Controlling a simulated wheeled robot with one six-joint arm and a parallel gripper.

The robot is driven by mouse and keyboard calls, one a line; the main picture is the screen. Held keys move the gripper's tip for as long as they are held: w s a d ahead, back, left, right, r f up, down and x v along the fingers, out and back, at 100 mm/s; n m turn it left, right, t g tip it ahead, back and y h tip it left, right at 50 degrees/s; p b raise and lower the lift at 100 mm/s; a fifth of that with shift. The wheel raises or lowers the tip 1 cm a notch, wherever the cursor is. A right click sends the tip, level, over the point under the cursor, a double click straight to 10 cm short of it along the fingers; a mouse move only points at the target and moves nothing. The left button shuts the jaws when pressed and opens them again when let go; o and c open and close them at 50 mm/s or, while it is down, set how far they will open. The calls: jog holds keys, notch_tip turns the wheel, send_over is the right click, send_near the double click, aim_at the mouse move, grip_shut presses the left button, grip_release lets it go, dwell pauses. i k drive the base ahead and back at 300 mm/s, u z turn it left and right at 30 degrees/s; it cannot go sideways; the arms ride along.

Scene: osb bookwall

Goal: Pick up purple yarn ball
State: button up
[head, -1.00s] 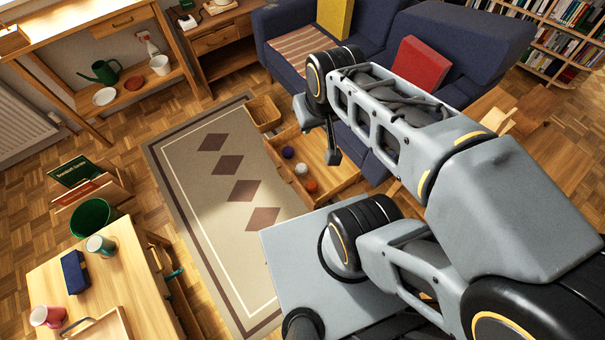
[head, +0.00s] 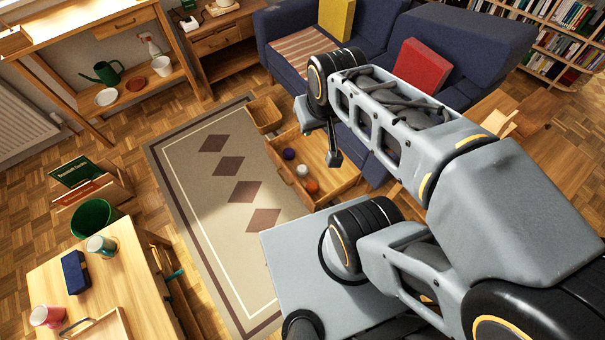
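The purple yarn ball (head: 289,154) lies in an open wooden drawer (head: 345,190) on the floor side of the blue sofa. A white ball (head: 302,170) and an orange ball (head: 312,187) lie near it in the same drawer. My gripper (head: 334,158) hangs above the drawer, to the right of the purple ball in the picture and apart from it. It is small and partly dark here, and I cannot see whether its fingers are open or shut. No ball shows in it.
A patterned rug (head: 205,190) lies left of the drawer. A blue sofa (head: 385,60) stands behind it. A wooden table (head: 110,270) with cups is at lower left.

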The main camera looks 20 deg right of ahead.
aim_at(289, 153)
jog(key=u, duration=0.05)
jog(key=k, duration=0.5)
jog(key=u, duration=0.85)
jog(key=i, duration=3.65)
jog(key=z, duration=3.75)
jog(key=i, duration=0.45)
jog(key=u, duration=0.15)
